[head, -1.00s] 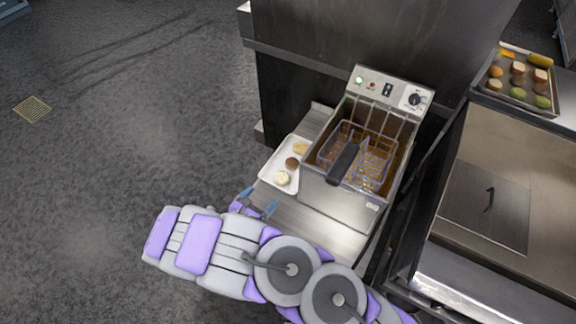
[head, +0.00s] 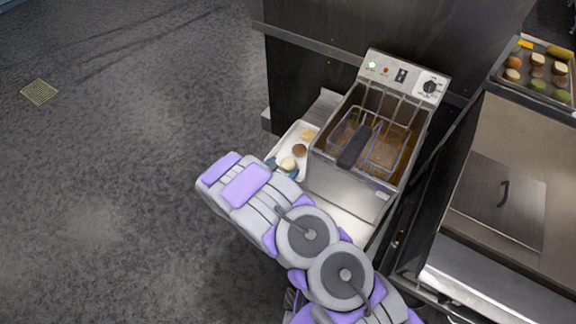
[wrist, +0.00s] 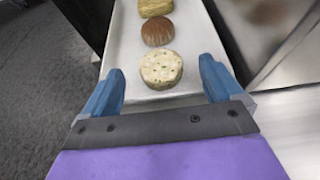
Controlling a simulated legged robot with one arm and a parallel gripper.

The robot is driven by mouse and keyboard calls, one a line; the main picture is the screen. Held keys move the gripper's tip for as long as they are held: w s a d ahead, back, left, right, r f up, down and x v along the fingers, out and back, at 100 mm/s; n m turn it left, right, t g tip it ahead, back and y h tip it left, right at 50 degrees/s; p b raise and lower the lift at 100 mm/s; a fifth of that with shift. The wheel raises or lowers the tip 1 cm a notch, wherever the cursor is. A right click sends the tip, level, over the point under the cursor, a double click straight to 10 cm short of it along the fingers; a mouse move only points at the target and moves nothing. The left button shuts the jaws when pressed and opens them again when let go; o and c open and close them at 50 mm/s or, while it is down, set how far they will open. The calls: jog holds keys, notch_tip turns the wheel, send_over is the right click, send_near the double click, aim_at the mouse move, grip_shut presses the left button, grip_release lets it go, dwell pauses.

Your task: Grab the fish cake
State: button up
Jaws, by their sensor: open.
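The fish cake appears to be the pale, speckled round patty (wrist: 161,69) at the near end of a white tray (wrist: 122,62) in the wrist view. It also shows as a small pale disc in the head view (head: 288,163). My gripper (wrist: 163,80) is open, with its two blue fingers apart on either side of the patty's near part. The fingers do not visibly touch it. In the head view my arm hides most of the gripper and the near end of the tray (head: 287,144).
On the tray, a brown round item (wrist: 157,32) and a yellowish item (wrist: 155,7) lie beyond the patty. A fryer (head: 345,184) with a basket (head: 384,154) stands close to the tray's right. A food tray (head: 510,90) is at far right. Open floor lies left.

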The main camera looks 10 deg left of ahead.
aim_at(286, 166)
jog(key=x, duration=0.2)
jog(key=f+b+x, duration=0.1)
jog(key=x, duration=0.1)
jog(key=shift+s+a+r, duration=0.1)
jog(key=shift+s, duration=0.15)
jog(key=shift+w+b, duration=0.35)
jog(key=shift+s, duration=0.1)
jog(key=c, duration=1)
jog(key=shift+c, duration=0.2)
